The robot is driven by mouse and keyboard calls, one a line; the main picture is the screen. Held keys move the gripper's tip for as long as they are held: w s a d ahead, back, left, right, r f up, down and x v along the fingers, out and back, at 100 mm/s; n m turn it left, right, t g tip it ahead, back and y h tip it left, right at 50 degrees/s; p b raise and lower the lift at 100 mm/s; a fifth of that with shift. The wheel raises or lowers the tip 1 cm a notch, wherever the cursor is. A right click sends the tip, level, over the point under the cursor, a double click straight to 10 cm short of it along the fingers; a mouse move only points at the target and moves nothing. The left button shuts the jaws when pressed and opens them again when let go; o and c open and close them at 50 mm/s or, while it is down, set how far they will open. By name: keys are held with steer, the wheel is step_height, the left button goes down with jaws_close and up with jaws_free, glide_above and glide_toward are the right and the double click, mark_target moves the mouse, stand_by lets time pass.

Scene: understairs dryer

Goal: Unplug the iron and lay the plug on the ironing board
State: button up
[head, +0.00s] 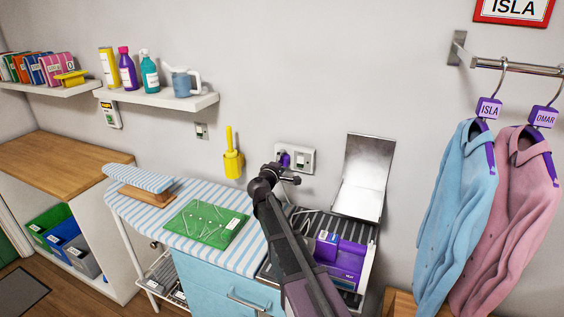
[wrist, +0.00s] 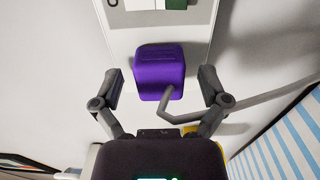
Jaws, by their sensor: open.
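A purple plug (wrist: 159,70) sits at the white wall socket panel, with a grey cord bending away from it to the right. It also shows small and partly covered in the head view (head: 285,159). My gripper (wrist: 159,80) is open, with one finger on each side of the plug and a gap at both sides. In the head view my gripper (head: 284,174) is just in front of the socket panel (head: 303,158). A purple appliance, probably the iron (head: 345,262), rests in a metal rack, partly hidden by my arm. The blue-striped ironing board (head: 232,258) lies to the lower left.
A green mat (head: 206,226) with pale cords lies on the board, beside a small sleeve board (head: 140,180). A yellow holder (head: 233,163) hangs left of the socket. An upright metal lid (head: 364,178) stands to the right. Shirts (head: 464,205) hang at far right.

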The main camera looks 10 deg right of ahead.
mark_target(282, 162)
jaws_close()
stand_by(0.4)
steer(key=shift+s+a, duration=0.1)
steer(key=shift+s, duration=0.05)
steer(key=shift+s+a, duration=0.3)
steer(key=shift+s, duration=0.15)
steer(key=shift+s, duration=0.1)
steer(key=shift+v, duration=1.45)
steer(key=shift+v, duration=0.75)
steer(key=shift+a, duration=0.1)
